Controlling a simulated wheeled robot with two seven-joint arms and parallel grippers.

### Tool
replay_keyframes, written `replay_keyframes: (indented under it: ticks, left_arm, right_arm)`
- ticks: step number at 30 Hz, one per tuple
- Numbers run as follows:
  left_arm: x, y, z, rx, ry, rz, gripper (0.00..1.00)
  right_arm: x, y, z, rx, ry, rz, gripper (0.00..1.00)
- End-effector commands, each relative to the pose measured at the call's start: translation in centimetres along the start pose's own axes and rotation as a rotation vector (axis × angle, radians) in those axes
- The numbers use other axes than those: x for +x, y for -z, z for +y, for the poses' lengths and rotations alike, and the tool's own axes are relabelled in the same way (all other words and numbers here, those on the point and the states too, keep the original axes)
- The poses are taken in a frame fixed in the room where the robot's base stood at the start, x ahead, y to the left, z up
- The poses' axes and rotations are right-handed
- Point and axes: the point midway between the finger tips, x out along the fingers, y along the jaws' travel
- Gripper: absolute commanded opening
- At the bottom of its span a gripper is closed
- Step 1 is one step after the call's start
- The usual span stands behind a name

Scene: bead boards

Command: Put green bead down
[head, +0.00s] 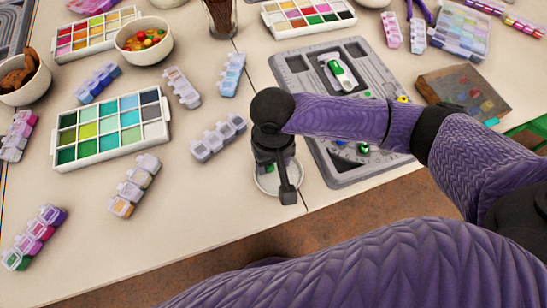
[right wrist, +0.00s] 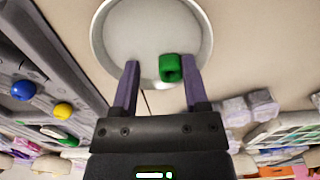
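A small green bead (right wrist: 171,68) lies in or just over a round white dish (right wrist: 150,25), near its rim, in the right wrist view. My right gripper (right wrist: 160,72) is open, its two fingers apart. The bead is between the fingertips, close to the right-hand finger in that view, with a clear gap to the other finger. In the head view the right gripper (head: 277,185) points down over the dish (head: 266,186) and hides much of it; a bit of green (head: 269,168) shows there. My left gripper is not in view.
A grey bead board (head: 292,63) lies right of the dish, partly under my right arm, with another green bead (head: 363,149) on it. A white compartment tray (head: 110,151) and several small lidded boxes (head: 218,137) lie to the left. The table's front edge is close to the dish.

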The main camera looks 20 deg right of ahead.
Motion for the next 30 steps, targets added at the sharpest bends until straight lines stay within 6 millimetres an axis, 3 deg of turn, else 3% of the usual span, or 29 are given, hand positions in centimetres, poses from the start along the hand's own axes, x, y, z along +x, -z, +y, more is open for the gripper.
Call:
replay_keyframes:
  ticks: [9,15,21,25,30]
  left_arm:
    - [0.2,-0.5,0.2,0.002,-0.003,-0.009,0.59]
    - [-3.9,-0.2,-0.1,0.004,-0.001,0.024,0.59]
    - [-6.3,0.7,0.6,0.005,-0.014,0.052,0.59]
    - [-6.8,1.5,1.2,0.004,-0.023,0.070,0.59]
    - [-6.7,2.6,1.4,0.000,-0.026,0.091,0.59]
  right_arm:
    - [-0.6,0.0,0.0,-0.003,0.000,0.003,0.62]
    - [-7.0,0.0,0.0,-0.001,0.002,0.006,0.62]
    - [-11.6,0.0,0.0,-0.001,0.001,0.003,0.62]
    - [-12.7,0.0,0.0,-0.001,0.001,0.001,0.62]
    - [-12.6,0.0,0.0,0.000,0.001,-0.001,0.62]
